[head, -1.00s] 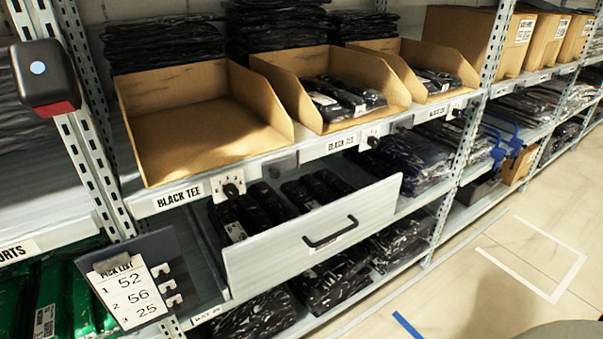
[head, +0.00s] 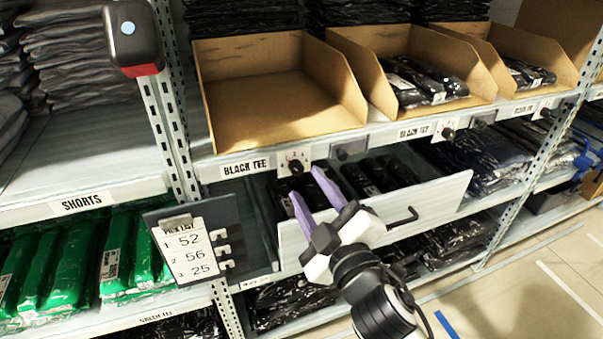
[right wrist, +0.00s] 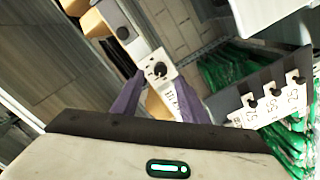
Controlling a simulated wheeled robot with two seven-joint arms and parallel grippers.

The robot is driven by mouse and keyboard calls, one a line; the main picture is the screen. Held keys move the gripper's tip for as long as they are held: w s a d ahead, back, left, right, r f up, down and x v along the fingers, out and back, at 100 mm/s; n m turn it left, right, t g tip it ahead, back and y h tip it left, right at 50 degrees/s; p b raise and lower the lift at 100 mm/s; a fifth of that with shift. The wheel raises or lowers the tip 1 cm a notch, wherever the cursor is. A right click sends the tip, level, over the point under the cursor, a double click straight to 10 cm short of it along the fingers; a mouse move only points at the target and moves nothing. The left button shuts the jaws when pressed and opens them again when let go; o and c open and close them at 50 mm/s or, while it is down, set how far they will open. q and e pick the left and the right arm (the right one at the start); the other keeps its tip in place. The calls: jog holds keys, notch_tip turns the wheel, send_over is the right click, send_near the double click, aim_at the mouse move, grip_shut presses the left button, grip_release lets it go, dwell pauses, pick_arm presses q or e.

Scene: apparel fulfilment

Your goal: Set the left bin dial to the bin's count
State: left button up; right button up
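The left bin (head: 267,112) is an open cardboard tray on the upper shelf, and no items show in it. Its dial (head: 295,162), a black knob on a white plate, is on the shelf edge right of the BLACK TEE label (head: 244,167). The dial also shows in the right wrist view (right wrist: 158,70); its setting is too small to read. My right gripper (head: 307,183) has purple fingers spread apart with nothing between them. It is just below and in front of the dial; in the right wrist view the dial lies beyond the fingertips (right wrist: 156,90). My left gripper is not in view.
An open drawer (head: 440,200) with black packets juts out under the shelf, behind my right gripper. The middle bin (head: 350,60) and right bin (head: 560,63) hold black packets. A pick list (head: 190,250) reading 52, 56, 25 hangs left. A scanner-like device (head: 133,38) is on the post.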

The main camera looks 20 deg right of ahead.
aim_at(298, 171)
jog(key=w, duration=0.5)
jog(key=shift+a, duration=0.1)
jog(key=shift+s, duration=0.1)
grip_shut()
